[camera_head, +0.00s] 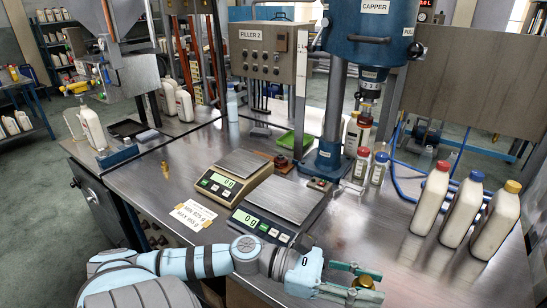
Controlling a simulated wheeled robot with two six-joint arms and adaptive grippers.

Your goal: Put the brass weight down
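My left arm reaches in along the bottom edge, and its gripper (364,284) is at the bottom right of centre, in front of the scales. Its two greenish fingers close around a small round brass weight (362,282). How far the weight is above the steel table (230,145) is hard to tell. Another small brass piece (164,168) stands on the table at the left. The nearer scale (285,200) and the farther scale (242,168) have bare pans, and their green displays read about zero. My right gripper is not in view.
White bottles with red (432,195), blue (464,208) and yellow (496,220) caps stand at the right. Two small sample bottles (370,166) stand by the blue capper column (334,110). A paper note (193,214) lies left of the scales. The table right of the nearer scale is clear.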

